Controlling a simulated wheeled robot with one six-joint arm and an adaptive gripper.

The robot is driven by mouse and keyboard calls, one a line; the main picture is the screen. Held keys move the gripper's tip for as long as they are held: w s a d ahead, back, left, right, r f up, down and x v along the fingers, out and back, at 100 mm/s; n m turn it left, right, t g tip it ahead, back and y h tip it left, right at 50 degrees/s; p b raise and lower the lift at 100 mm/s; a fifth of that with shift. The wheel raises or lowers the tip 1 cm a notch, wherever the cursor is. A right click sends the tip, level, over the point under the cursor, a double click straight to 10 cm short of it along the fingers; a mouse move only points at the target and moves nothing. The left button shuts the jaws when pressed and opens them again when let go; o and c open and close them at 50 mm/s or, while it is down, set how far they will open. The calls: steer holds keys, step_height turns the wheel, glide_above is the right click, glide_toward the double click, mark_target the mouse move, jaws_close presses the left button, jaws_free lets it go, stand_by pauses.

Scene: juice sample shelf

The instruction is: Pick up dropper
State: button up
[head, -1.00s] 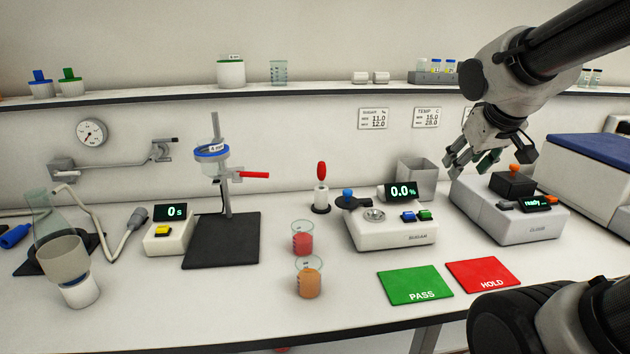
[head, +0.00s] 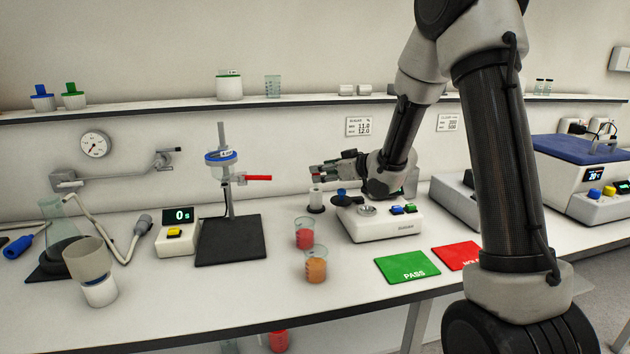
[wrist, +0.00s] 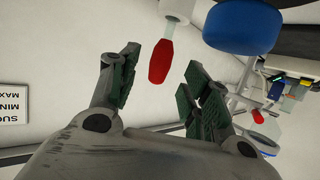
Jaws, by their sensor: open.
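The dropper has a red bulb (wrist: 161,62) and stands in a white holder (head: 316,199) beside the sugar meter. My gripper (head: 327,168) is open at the dropper's top and hides most of the bulb in the head view. In the wrist view my gripper (wrist: 161,64) has a finger on each side of the bulb. Gaps show on both sides, so no grip is visible. How deep the bulb sits between the fingers is hard to tell.
A red juice beaker (head: 305,236) and an orange one (head: 316,266) stand in front. The stand (head: 231,238) is to the left. The wall is close behind.

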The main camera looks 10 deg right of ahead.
steer(key=x, duration=0.4)
steer(key=shift+w, duration=0.1)
steer(key=shift+r, duration=0.1)
steer(key=c, duration=0.8)
steer(key=shift+r, duration=0.1)
